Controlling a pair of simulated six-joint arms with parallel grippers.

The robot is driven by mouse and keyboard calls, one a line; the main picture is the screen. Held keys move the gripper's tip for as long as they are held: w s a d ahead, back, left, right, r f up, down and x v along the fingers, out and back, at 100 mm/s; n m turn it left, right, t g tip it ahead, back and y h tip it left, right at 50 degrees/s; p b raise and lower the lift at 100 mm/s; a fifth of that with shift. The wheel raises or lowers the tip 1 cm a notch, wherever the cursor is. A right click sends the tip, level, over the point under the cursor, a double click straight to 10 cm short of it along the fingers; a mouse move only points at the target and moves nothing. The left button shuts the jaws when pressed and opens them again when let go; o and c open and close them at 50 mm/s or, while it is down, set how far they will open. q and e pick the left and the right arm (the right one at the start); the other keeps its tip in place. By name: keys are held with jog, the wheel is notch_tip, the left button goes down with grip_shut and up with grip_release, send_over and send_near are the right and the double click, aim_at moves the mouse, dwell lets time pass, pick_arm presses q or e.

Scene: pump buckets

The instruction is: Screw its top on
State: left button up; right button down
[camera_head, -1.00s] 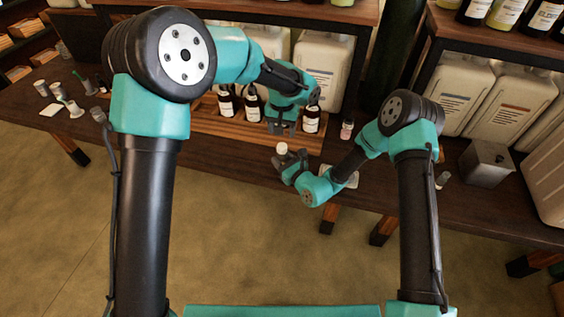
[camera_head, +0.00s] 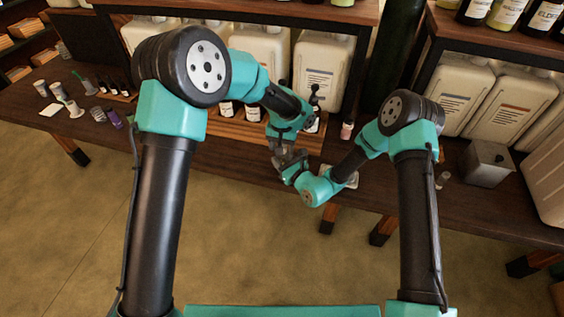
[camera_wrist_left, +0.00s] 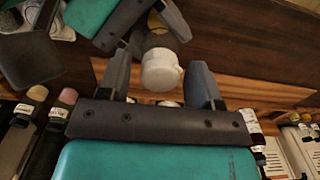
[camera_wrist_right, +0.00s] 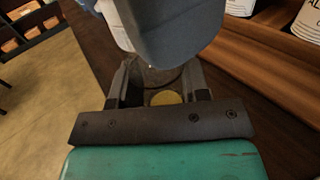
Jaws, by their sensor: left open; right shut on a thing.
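The white top (camera_wrist_left: 160,72) shows between the fingers of my open left gripper (camera_wrist_left: 162,80), with gaps on both sides. It sits at the end of a small amber piece (camera_wrist_left: 157,22) held by my right gripper (camera_head: 290,170). In the right wrist view my right gripper (camera_wrist_right: 160,78) is shut on this container, of which a yellowish round part (camera_wrist_right: 165,98) shows between the fingers. In the head view my left gripper (camera_head: 282,150) is just above the right one and hides the top. I cannot tell how tightly the top sits.
Bottles with black tops (camera_head: 252,110) stand in a wooden tray (camera_head: 215,128) behind the grippers. A small pink bottle (camera_head: 347,130) and a metal box (camera_head: 487,163) stand to the right. Small cups and a purple item (camera_head: 114,118) are at the left of the table.

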pick_arm(q)
jog(key=c, duration=0.9)
jog(key=shift+c, duration=0.2)
jog(key=o, duration=1.1)
notch_tip(320, 180, up, 12)
